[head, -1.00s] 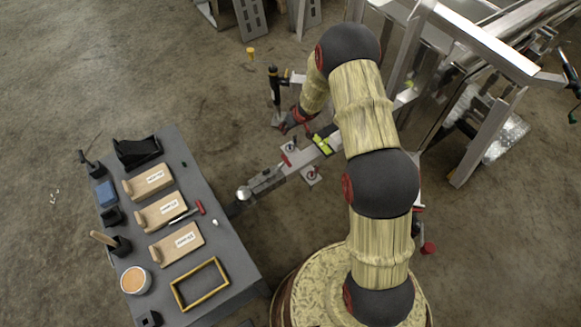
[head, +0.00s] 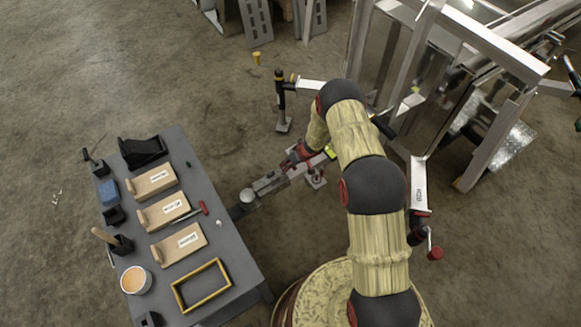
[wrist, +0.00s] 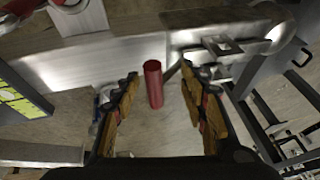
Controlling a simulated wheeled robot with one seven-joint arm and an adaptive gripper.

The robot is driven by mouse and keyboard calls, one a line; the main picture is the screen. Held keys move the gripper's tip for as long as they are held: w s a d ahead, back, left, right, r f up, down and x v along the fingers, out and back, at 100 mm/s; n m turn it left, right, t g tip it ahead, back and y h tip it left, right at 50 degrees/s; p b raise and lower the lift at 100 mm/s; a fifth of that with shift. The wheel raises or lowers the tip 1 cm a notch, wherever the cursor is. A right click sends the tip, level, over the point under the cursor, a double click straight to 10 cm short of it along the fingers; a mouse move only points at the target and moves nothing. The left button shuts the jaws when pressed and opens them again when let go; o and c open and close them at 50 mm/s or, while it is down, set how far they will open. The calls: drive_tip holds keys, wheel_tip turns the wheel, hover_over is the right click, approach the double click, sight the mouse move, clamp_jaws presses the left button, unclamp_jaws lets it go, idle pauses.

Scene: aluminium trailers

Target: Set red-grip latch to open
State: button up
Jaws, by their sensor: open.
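The red grip (wrist: 153,84) of the latch stands up as a short cylinder in the wrist view. It lies between the two fingers of my gripper (wrist: 161,76), which are open on either side of it, with gaps visible. A metal lever or bracket (wrist: 222,46) shows just beyond it to the right. In the head view my gripper (head: 292,160) is over the trailer's drawbar (head: 270,182), near its coupling end. The latch is hidden there by my gripper and wrist.
A black post (head: 281,100) stands behind the drawbar. A crank with a red knob (head: 435,253) is at right. The trailer frame (head: 480,40) fills the upper right.

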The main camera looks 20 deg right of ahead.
drive_tip(key=shift+w+a+f, duration=0.1)
drive_tip(key=shift+f, duration=0.1)
drive_tip(key=shift+c, duration=0.6)
drive_tip(key=c, duration=0.6)
clamp_jaws()
drive_tip(key=shift+w+d+r, duration=0.1)
drive_tip(key=shift+d, duration=0.1)
